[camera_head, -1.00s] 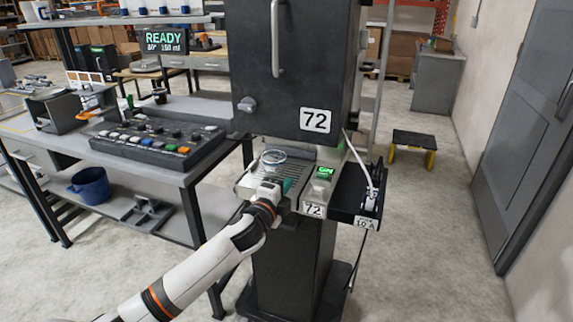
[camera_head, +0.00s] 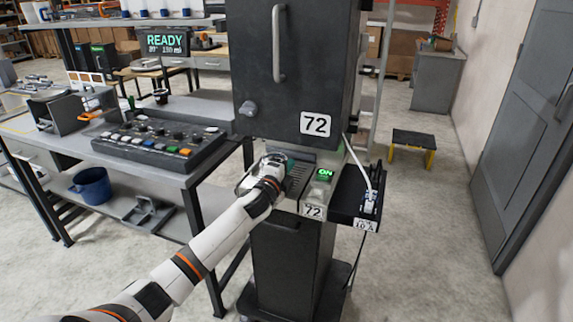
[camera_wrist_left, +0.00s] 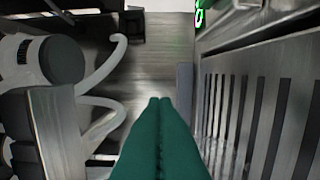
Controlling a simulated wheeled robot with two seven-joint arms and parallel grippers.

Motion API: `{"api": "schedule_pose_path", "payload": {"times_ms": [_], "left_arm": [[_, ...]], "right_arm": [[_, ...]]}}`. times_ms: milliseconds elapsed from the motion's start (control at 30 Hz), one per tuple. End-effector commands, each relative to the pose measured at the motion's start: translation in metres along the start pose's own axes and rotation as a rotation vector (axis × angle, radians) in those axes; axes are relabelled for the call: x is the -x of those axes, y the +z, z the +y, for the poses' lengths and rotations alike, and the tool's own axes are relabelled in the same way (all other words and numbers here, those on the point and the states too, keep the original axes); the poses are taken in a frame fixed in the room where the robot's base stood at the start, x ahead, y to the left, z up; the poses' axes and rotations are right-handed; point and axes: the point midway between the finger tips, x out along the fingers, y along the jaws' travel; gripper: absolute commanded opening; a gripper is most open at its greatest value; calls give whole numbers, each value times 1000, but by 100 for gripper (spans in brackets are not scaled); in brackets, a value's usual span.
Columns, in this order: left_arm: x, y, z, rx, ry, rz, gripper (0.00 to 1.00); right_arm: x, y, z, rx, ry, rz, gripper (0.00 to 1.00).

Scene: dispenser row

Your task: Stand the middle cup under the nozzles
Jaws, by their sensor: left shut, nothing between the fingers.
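My left gripper (camera_head: 289,165) is at the front left of the black machine marked 72 (camera_head: 290,70), over the left part of its drip tray. Its teal fingers, also in the left wrist view (camera_wrist_left: 160,102), are shut with nothing between them. The slotted drip tray (camera_head: 299,176) shows to the right of the hand; its dark slots fill the right side of the left wrist view (camera_wrist_left: 255,105). I cannot make out the nozzles or a cup under them; the hand covers part of that area. My right gripper is not in view.
A green ON panel (camera_head: 323,175) and a black side tray (camera_head: 357,197) lie right of the drip tray. A button panel (camera_head: 158,140) sits on the left table, with a blue container (camera_head: 92,185) below. Several cups (camera_head: 164,12) stand on the upper shelf.

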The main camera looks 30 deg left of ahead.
Motion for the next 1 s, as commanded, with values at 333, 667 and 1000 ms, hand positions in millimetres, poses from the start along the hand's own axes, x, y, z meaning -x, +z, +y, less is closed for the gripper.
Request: {"api": "schedule_pose_path", "payload": {"times_ms": [333,667,1000], "left_arm": [[2,-5,0,2,0,-1,0],[8,-22,0,1,-1,-1,0],[7,-20,0,2,0,-1,0]], "right_arm": [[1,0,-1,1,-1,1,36],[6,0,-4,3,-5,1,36],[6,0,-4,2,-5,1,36]]}}
